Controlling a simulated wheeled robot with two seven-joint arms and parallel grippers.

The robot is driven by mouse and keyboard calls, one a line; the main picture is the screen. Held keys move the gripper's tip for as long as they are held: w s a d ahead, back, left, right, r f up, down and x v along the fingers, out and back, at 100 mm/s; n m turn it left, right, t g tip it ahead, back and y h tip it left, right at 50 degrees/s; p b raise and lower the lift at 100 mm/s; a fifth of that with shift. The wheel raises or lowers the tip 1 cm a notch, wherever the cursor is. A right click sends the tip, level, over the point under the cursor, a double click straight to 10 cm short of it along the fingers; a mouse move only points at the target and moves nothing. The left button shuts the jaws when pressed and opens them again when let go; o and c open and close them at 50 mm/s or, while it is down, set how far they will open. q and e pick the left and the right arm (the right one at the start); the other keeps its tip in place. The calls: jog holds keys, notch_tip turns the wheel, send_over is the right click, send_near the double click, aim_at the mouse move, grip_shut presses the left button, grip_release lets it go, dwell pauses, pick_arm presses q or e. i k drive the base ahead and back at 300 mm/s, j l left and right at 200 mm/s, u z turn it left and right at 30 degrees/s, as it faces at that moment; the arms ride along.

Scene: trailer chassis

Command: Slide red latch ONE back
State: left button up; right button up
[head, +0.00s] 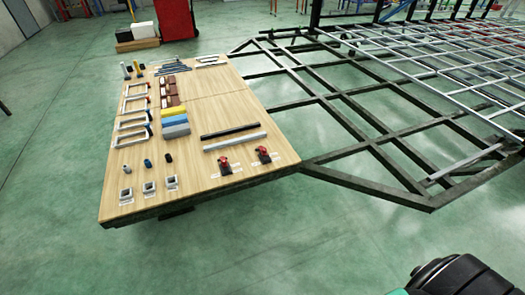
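Two small red and black latches sit near the front right corner of a wooden work table (200,190). One latch (225,167) is on the left and the other latch (264,155) is on the right, closer to the table's right edge. Each has a pale label beside it, too small to read, so I cannot tell which is ONE. The position of their sliding parts is also too small to make out. Neither of my grippers is in view. A dark rounded part at the bottom right looks like part of my own body.
Behind the latches lie a black bar (230,130) and a grey bar (235,142). Clamps, blocks and small fittings fill the table's left and back. A dark steel trailer frame (375,185) adjoins the table's right side. The green floor in front is clear.

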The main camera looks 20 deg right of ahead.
aim_at(264, 150)
jog(key=i+l+u, duration=0.25)
jog(key=l, duration=0.45)
jog(key=i+l+u, duration=0.3)
jog(key=l, duration=0.45)
jog(key=l+u, duration=0.25)
jog(key=l, duration=0.5)
jog(key=l+u, duration=0.3)
jog(key=l, duration=0.5)
jog(key=i, duration=0.05)
